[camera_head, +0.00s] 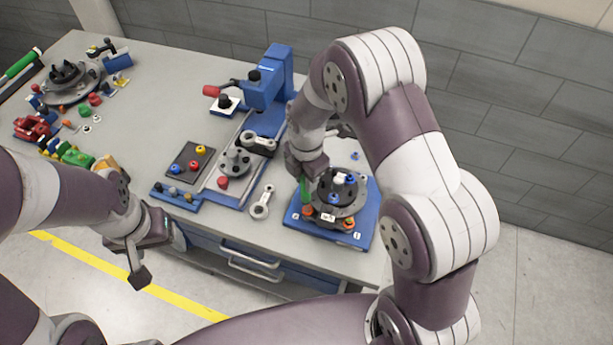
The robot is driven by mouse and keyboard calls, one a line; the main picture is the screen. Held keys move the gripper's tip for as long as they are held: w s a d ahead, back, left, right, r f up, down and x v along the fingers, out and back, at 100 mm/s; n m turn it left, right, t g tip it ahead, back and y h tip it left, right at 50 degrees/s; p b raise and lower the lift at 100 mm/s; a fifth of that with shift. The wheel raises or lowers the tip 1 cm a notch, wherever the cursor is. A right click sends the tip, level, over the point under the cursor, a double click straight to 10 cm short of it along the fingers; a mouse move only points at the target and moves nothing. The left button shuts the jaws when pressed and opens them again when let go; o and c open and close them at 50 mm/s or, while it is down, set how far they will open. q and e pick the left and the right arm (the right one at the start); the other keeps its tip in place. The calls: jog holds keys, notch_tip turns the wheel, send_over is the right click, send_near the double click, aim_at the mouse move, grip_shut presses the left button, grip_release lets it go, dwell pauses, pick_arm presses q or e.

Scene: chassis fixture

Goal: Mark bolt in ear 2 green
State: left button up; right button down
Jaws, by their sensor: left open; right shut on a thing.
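The chassis fixture is a blue plate (364,238) at the table's right front corner, bearing a round dark part (345,190) with ears. An orange-red bolt (307,211) shows at its front left ear, and another orange-red bolt (348,224) with some green by it at the front right. Small white labels are on the plate, too small to read surely. My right gripper (306,174) is shut on a green marker (304,190), which points down just above the front left bolt; whether they touch I cannot tell. My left gripper (150,254) is open and empty, off the table's front edge.
A grey link (261,203) lies left of the plate. Further left are a blue press (266,90), a dark tray with coloured knobs (190,168) and several small loose parts. A second round assembly (68,78) stands at the far left. Drawer handles (250,257) stick out below the front edge.

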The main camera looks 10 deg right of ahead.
jog(key=shift+f+b, duration=0.4)
jog(key=shift+f, duration=0.2)
jog(key=shift+s+d, duration=0.15)
jog(key=shift+d, duration=0.1)
dwell(0.3)
jog(key=shift+s+d, duration=0.2)
jog(key=shift+w+a, duration=0.1)
jog(key=shift+a, duration=0.15)
dwell(0.3)
jog(key=shift+w+a+f, duration=0.1)
jog(key=shift+w+a, duration=0.05)
jog(key=shift+a, duration=0.05)
notch_tip(320, 180, up, 6)
jog(key=p, duration=0.5)
jog(key=shift+p, duration=0.35)
jog(key=shift+w, duration=0.1)
